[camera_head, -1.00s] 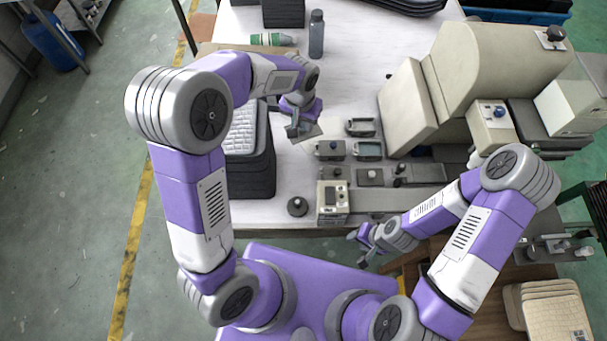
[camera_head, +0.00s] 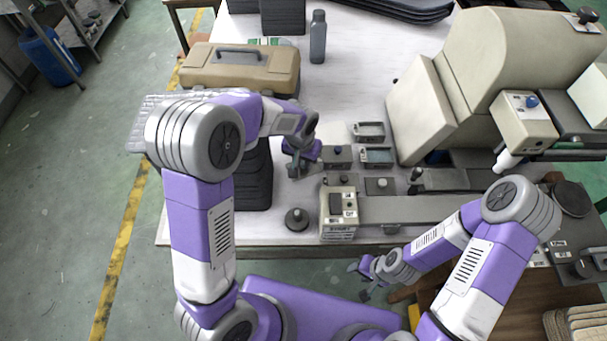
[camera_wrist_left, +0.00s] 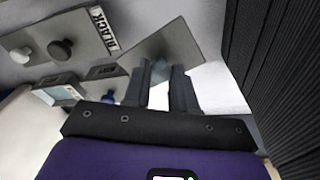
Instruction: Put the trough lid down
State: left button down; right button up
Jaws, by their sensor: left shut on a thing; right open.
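My left gripper (camera_head: 293,168) is shut on the trough lid, a thin flat grey plate. In the left wrist view the lid (camera_wrist_left: 178,45) is tilted at the tips of the two dark fingers (camera_wrist_left: 166,88), and a small round knob shows between them. In the head view the gripper hides most of the lid. It is above the white table, left of the small tray panels (camera_head: 337,157). In the wrist view, a panel with a dark knob and the label BLACK (camera_wrist_left: 102,28) lies beyond the lid. My right gripper (camera_head: 366,278) is open and empty in front of the table.
A black stack (camera_head: 255,185) stands close left of my left gripper; its ribbed side (camera_wrist_left: 285,85) fills the wrist view's right. A tan toolbox (camera_head: 240,70) and grey bottle (camera_head: 318,38) are behind. A round black knob (camera_head: 296,220) and beige control box (camera_head: 339,212) stand in front.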

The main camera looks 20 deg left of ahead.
aim_at(304, 168)
pick_arm(q)
jog(key=f, duration=0.2)
jog(key=f+b, duration=0.1)
jog(key=f, duration=0.2)
jog(key=shift+s+f, duration=0.2)
jog(key=shift+f, duration=0.05)
jog(key=shift+s, duration=0.15)
jog(key=c, duration=0.9)
grip_release()
jog(key=shift+d, duration=0.15)
jog(key=shift+r, duration=0.5)
jog(key=r+p, duration=0.1)
jog(key=r, duration=0.2)
jog(key=r+p, duration=0.1)
jog(key=r, duration=0.3)
jog(key=s+r, duration=0.1)
jog(key=r, duration=0.3)
jog(key=shift+a+p, duration=0.2)
jog(key=shift+p, duration=0.2)
jog(key=shift+r, duration=0.1)
